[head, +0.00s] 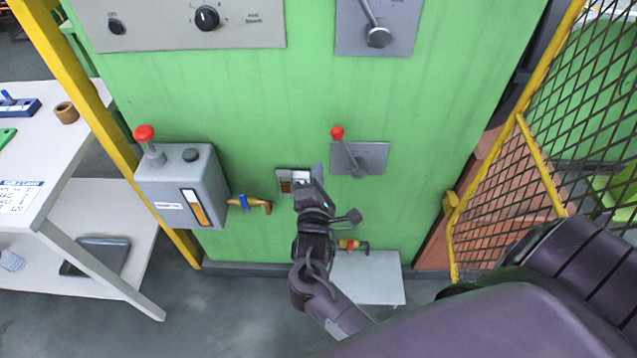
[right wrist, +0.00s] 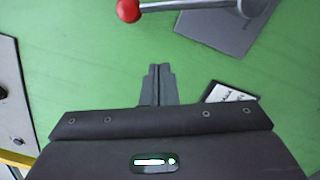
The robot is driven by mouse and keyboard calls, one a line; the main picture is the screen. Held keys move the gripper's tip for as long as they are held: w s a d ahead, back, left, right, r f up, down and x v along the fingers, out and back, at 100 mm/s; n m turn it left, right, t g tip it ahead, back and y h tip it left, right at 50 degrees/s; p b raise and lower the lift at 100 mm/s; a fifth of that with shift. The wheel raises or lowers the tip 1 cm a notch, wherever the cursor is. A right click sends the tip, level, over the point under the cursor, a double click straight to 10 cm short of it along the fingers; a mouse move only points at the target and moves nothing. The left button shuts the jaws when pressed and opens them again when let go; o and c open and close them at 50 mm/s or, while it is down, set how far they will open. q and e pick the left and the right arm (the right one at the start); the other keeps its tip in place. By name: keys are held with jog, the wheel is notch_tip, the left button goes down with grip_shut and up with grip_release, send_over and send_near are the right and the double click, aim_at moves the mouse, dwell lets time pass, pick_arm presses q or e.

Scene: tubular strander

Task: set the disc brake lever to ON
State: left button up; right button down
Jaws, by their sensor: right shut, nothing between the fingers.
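A lever with a red ball knob (head: 337,132) sits on a grey plate (head: 374,157) on the green panel; its arm leans up and left from the pivot. I take it for the disc brake lever, but no readable label confirms this. In the right wrist view its red knob (right wrist: 128,10) and rod show at the top edge, by the grey plate (right wrist: 222,30). My right gripper (head: 318,172) is shut and empty, below and left of the knob. Its fingertips (right wrist: 160,70) are apart from the lever. My left gripper is not in view.
A grey box (head: 180,190) with a red-topped knob stands left. A small labelled plate (head: 284,186) is partly behind my gripper. Another lever (head: 378,36) is above. A yellow mesh guard (head: 550,150) is at right, a white table (head: 60,150) at left.

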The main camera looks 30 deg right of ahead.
aim_at(348, 151)
jog(key=w+d+r+p, duration=0.1)
jog(key=w+d, duration=0.1)
jog(key=d, duration=0.3)
jog(key=shift+d+r+p, duration=0.35)
jog(key=shift+p, duration=0.05)
